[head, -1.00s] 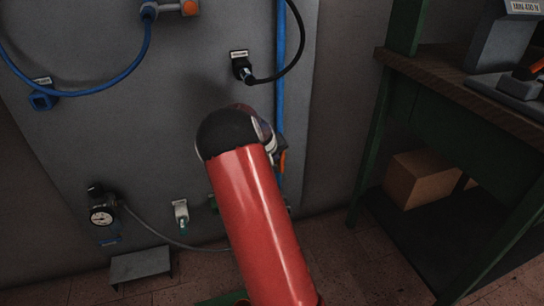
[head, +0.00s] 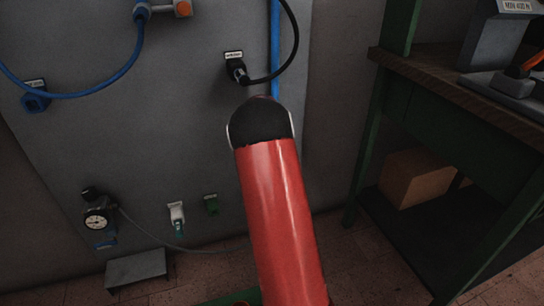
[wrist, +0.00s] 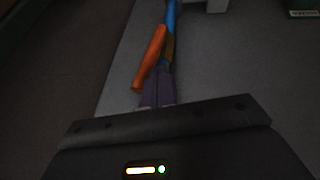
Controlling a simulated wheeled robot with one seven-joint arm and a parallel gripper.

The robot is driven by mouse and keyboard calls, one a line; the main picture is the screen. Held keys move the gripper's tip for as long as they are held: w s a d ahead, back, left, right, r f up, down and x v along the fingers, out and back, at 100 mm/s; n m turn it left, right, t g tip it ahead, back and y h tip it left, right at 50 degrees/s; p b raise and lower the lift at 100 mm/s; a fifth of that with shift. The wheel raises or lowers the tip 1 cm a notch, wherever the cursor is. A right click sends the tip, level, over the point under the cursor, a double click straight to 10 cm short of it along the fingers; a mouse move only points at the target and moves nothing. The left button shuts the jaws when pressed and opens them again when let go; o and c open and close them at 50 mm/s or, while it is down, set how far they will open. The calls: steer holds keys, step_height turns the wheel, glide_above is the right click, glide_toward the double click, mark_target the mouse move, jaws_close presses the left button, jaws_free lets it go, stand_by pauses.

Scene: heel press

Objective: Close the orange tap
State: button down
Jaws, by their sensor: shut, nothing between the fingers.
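The orange tap handle (wrist: 150,58) shows in the wrist view, just beyond my fingertips. It lies slanted beside the blue pipe (wrist: 172,16), at a small angle to it, with its lower end near the fingers. A brass-coloured valve body (wrist: 168,47) sits on the pipe beside it. My gripper (wrist: 157,92) is shut and empty, its fingers pointing at the tap; whether they touch the handle I cannot tell. In the head view my red arm hides the tap and the gripper; only the upper blue pipe (head: 275,45) shows there.
The grey wall panel holds a black plug and cable (head: 238,70), a blue hose (head: 85,93), a pressure gauge (head: 97,221) and a green fitting (head: 211,204). A green workbench (head: 425,58) stands at right, with a cardboard box (head: 412,178) beneath.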

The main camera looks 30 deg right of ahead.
steer(key=s+d+f+m+t+y+b, duration=0.2)
steer(key=d+f+m+t+y+b, duration=0.2)
steer(key=d+y, duration=0.6)
steer(key=f+y+b, duration=0.1)
steer(key=y, duration=0.2)
steer(key=shift+s+f, duration=0.3)
steer(key=shift+f, duration=0.05)
steer(key=shift+s+d+f, duration=0.1)
steer(key=shift+d+f, duration=0.05)
steer(key=shift+f, duration=0.15)
stand_by(0.5)
